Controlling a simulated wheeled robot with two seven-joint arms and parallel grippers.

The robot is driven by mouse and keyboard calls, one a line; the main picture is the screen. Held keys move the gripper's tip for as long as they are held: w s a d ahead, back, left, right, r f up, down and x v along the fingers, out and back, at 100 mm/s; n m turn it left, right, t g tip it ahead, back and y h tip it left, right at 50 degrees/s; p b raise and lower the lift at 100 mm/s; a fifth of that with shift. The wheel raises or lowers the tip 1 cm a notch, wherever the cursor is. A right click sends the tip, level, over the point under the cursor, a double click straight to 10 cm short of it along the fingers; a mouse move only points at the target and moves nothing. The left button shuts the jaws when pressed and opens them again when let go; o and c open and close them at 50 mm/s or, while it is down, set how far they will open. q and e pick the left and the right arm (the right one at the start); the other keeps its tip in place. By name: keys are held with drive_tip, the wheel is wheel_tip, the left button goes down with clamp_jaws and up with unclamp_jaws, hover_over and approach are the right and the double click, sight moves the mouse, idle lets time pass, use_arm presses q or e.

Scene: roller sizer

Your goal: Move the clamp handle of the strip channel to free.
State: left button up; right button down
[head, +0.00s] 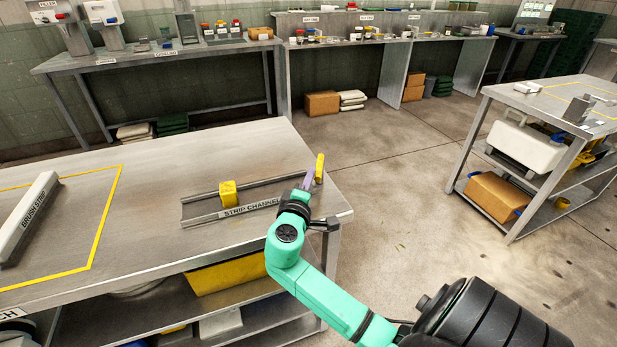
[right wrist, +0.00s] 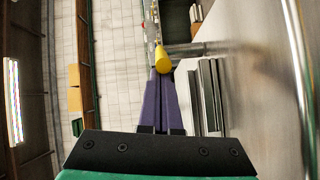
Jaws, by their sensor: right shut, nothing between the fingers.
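The strip channel (head: 250,203) is a grey metal trough with a label, lying near the right end of the workbench. A yellow block (head: 228,193) sits on its left part. A yellow handle (head: 319,168) stands upright at the channel's right end, by the bench edge. It looks like the clamp handle. My right gripper (head: 308,178) is at that end, just left of the handle in the head view. In the right wrist view its purple fingers (right wrist: 160,78) are shut and empty, with the yellow handle (right wrist: 163,62) at their tips. I cannot tell whether they touch. My left gripper is out of view.
A brush strip (head: 28,215) lies inside a yellow-taped area on the left of the same workbench (head: 150,180). Bare bench surface lies between it and the channel. Another bench (head: 530,105) stands at the right across open floor. More benches line the back wall.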

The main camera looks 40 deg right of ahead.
sight(321, 172)
drive_tip(key=shift+s+d+n+t+y, duration=0.35)
drive_tip(key=shift+s+n+t+y, duration=0.15)
drive_tip(key=shift+n+t+y, duration=0.35)
drive_tip(key=shift+s+d+n+t+y, duration=0.3)
drive_tip(key=shift+s+n+t+y, duration=0.15)
drive_tip(key=shift+n+t+y, duration=0.35)
drive_tip(key=shift+s+d, duration=0.25)
drive_tip(key=shift+d, duration=0.15)
